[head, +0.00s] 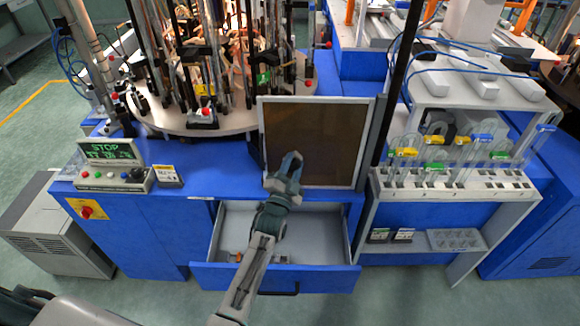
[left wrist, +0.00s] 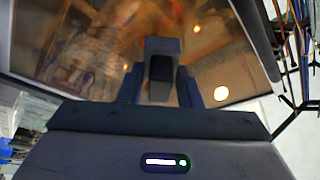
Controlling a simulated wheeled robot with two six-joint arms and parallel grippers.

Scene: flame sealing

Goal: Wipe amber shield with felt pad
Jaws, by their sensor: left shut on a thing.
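I cannot tell whether the pad touches the shield. My right gripper is out of view.
An open drawer (head: 335,250) with a few small items lies under my left arm. A control box (head: 115,178) showing STOP stands at left. A rotary machine (head: 215,115) with rods is behind. A rack of glass tubes (head: 460,188) is at right.

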